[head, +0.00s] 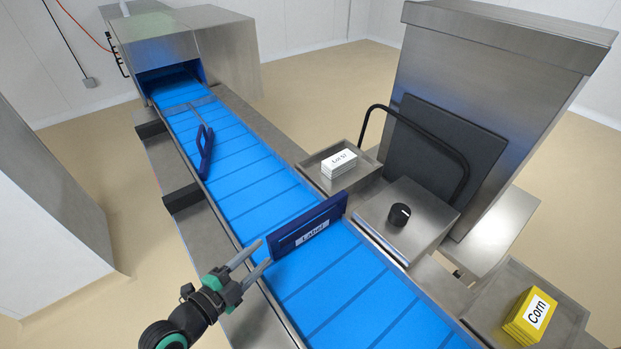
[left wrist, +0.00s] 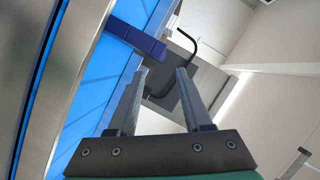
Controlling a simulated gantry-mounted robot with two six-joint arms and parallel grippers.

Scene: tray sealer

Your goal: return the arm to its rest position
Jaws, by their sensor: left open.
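My left gripper (head: 256,257) is open and empty. It is above the near left edge of the blue conveyor belt (head: 335,285), just left of a dark blue bar marked "Label" (head: 308,228) that spans the belt. In the left wrist view the open fingers (left wrist: 164,85) have nothing between them, and the dark blue bar (left wrist: 134,37) shows beyond them. My right gripper is not in either view.
A dark blue paddle-like piece (head: 205,150) lies over the belt farther back. Trays with white "Lot" cards (head: 339,162) and yellow "Corn" packs (head: 530,316) stand on the right, beside a black knob (head: 399,214) and a tall steel housing (head: 480,90).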

